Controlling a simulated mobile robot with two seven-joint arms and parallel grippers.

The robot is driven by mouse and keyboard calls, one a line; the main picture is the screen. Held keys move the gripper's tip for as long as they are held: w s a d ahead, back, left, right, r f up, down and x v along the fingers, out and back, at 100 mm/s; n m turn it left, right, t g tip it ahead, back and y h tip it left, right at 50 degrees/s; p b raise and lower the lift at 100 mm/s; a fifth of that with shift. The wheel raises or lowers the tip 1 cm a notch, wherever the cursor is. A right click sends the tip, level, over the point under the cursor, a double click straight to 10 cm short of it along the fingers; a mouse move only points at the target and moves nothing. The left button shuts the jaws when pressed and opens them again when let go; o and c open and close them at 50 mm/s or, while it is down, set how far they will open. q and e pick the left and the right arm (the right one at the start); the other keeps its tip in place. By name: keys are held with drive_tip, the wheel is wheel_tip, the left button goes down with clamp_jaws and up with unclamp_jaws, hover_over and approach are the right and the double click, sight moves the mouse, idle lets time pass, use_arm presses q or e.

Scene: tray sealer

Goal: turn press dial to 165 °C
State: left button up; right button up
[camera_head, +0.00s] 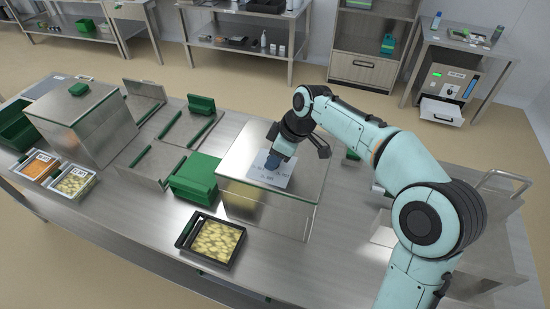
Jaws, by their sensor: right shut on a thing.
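The press (243,205) is a steel box on the metal table, left of my right arm. A pale panel (287,180) with small dark markings lies on its top. The blue press dial (271,163) sits on this panel, partly covered by my gripper. My right gripper (274,157) reaches down from above and is shut on the dial. The markings are too small to read, so the dial's setting cannot be told. My left gripper is not in view.
A green block (196,178) stands just left of the press. A black-framed tray with yellowish food (240,256) lies in front. Another steel box with a green handle (93,130) and two filled trays stand farther left. The table's front strip is mostly clear.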

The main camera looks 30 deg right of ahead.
drive_tip(key=m+h, duration=0.1)
drive_tip(key=m, duration=0.1)
drive_tip(key=shift+m+t, duration=0.3)
drive_tip(key=shift+a+m+h+b, duration=0.1)
drive_tip(key=shift+m+h+b, duration=0.35)
drive_tip(key=shift+m, duration=1.05)
drive_tip(key=shift+t, duration=0.3)
drive_tip(key=o, duration=1)
drive_tip(key=shift+o, duration=0.2)
drive_tip(key=p+v, duration=0.1)
drive_tip(key=v, duration=1.2)
drive_tip(key=shift+r+p, duration=0.25)
drive_tip(key=shift+p, duration=0.05)
drive_tip(key=shift+a, duration=0.15)
